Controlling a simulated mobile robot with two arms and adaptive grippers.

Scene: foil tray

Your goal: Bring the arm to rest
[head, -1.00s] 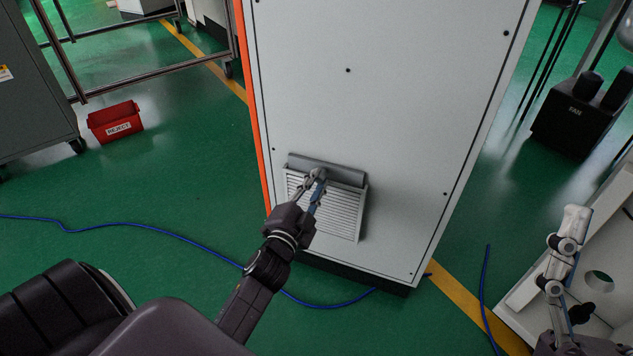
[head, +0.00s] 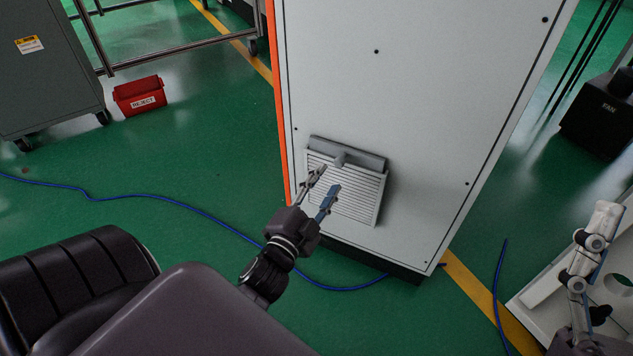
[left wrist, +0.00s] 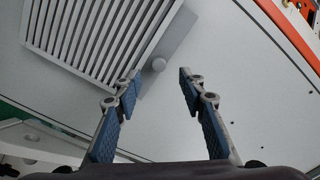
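My left gripper (head: 328,182) is in front of the pale cabinet (head: 400,110), just off a louvred grille (head: 345,193). Its two blue-padded fingers are apart with nothing between them, as the left wrist view (left wrist: 158,88) also shows.
A white panel or box with round holes (head: 545,292) is beside my right gripper. A blue cable (head: 180,203) lies across the green floor. A red REJECT bin (head: 140,96) stands at the upper left beside a grey cabinet (head: 40,75). A black fan unit (head: 600,120) is at right.

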